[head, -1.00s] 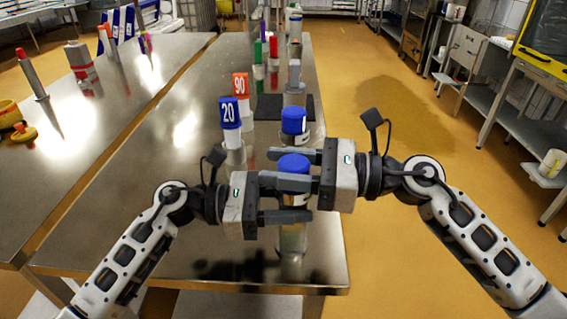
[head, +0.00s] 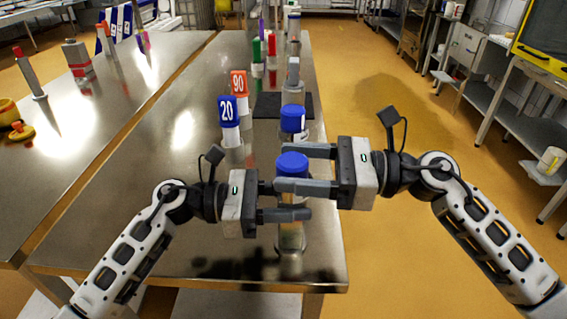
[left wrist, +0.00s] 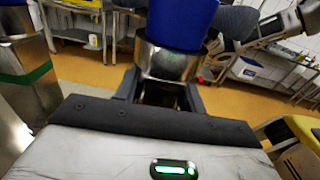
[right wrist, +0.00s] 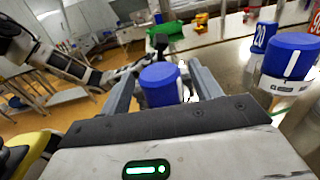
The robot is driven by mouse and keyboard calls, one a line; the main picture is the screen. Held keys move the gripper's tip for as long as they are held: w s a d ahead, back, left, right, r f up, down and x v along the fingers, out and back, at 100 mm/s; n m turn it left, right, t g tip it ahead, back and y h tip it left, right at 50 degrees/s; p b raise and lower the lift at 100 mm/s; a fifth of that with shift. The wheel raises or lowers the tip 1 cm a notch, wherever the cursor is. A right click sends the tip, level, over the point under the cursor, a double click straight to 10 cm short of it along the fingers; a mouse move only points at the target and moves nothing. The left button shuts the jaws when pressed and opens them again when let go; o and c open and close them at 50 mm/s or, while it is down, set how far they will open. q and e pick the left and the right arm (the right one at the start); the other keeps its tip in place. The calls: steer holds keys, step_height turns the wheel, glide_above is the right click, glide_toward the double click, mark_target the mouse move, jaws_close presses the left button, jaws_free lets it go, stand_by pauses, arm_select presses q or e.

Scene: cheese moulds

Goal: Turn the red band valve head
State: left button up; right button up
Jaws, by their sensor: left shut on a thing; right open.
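A jar (head: 291,235) with a blue cap (head: 292,163) stands near the front of the steel table. My left gripper (head: 288,204) is shut on the jar below the cap. In the left wrist view the blue cap (left wrist: 182,20) sits above a silver collar (left wrist: 165,62) at the fingers. My right gripper (head: 305,170) is open, its fingers at the cap's height from the right. In the right wrist view the cap (right wrist: 160,84) shows between the spread fingers. I see no red band on this jar; a grey piece with a red band (head: 78,68) stands on the left table.
A second blue-capped jar (head: 292,120) stands just behind, close to my right gripper. A blue "20" block (head: 229,110) and an orange "90" block (head: 239,84) stand to the left of it. The left part of the steel table (head: 130,175) is clear.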

steer(key=d, duration=0.9)
steer(key=shift+s+d, duration=0.3)
steer(key=shift+s, duration=0.15)
arm_select(q)
steer(key=o, duration=1.4)
steer(key=shift+c, duration=0.2)
